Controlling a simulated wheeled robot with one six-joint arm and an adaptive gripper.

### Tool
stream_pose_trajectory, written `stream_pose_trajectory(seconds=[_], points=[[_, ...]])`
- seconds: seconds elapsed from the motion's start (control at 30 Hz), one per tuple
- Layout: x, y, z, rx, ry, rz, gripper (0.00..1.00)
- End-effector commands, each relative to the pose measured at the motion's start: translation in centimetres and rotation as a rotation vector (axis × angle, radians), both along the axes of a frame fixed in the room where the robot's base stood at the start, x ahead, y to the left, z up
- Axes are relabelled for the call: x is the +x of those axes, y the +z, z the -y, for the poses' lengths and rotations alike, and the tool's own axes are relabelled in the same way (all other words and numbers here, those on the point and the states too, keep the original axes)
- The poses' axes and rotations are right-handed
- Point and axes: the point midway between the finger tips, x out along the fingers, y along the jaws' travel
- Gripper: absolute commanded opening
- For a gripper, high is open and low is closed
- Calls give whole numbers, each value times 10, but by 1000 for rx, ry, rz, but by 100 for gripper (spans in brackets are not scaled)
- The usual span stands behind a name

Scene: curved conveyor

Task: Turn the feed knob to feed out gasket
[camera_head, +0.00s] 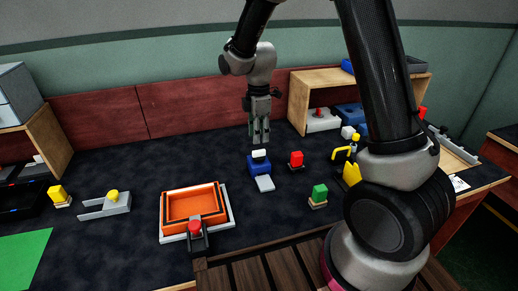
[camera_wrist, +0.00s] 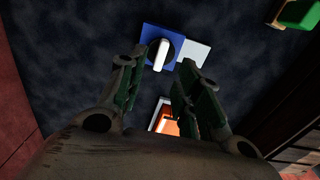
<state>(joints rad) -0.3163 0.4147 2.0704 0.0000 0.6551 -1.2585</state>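A blue feeder box (camera_head: 258,168) stands mid-table with a white feed knob (camera_head: 259,154) on top and a pale grey plate (camera_head: 265,183) at its front. In the wrist view, the white knob (camera_wrist: 161,54) is a narrow upright bar on a dark disc, with the blue box (camera_wrist: 148,34) around it and the grey plate (camera_wrist: 195,54) to its right. My gripper (camera_head: 260,138) points down just above the knob. In the wrist view my gripper (camera_wrist: 162,62) is open, with the knob showing between its fingertips and nothing held. No gasket can be made out.
An orange tray (camera_head: 165,210) in a white frame stands front left of the feeder. A wooden shelf (camera_head: 298,103) stands behind right. Dark table is clear to the back left.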

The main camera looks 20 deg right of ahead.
Motion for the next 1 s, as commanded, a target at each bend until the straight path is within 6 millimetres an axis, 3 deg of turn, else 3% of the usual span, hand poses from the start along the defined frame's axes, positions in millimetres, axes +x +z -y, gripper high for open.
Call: stream_pose_trajectory(seconds=[0.2,0.4,0.73,0.77,0.93,1.0], points=[[-2,-38,1,-2,-2,-6,34],[-1,-63,0,-1,-3,-4,34],[-1,-68,0,0,-4,-1,34],[-1,-68,0,0,-4,-1,32],[-1,-68,0,0,-4,-1,1],[-1,-68,0,0,-4,-1,0]])
